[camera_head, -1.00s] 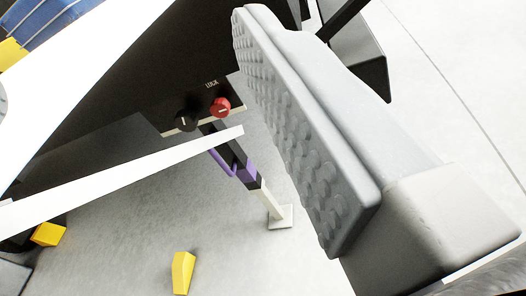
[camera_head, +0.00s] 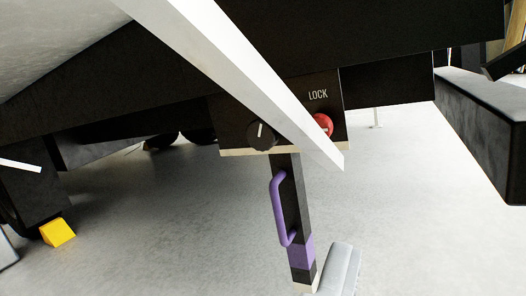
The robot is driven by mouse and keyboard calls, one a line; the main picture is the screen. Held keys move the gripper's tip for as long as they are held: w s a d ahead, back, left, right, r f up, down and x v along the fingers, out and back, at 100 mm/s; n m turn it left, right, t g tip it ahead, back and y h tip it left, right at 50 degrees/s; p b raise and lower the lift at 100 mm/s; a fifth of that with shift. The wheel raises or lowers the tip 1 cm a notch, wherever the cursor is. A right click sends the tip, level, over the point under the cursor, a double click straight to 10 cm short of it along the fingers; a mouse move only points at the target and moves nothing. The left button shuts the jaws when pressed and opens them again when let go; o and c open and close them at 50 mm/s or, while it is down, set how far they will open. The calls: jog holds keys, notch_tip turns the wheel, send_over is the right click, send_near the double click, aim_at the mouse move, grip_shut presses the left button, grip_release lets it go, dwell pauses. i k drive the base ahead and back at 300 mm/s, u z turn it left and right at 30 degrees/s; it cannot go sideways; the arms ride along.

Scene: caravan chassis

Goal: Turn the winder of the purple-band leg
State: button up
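The purple-band leg (camera_head: 290,205) is a dark post hanging below the dark chassis. It has a purple band (camera_head: 301,251) low down and a purple loop handle (camera_head: 279,210) on its left side. On the panel above it is a round black knob (camera_head: 262,134) with a white mark, close to upright. To its right, under the word LOCK, is a red knob (camera_head: 323,123), partly covered by a white bar.
The white bar (camera_head: 245,80) slants across the view in front of the panel, its end near the red knob. A yellow block (camera_head: 58,232) sits on the floor at left. A dark box-shaped beam (camera_head: 485,130) stands at right. The floor around the leg looks clear.

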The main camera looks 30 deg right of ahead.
aim_at(262, 137)
jog(key=i, duration=1.05)
jog(key=z, duration=0.15)
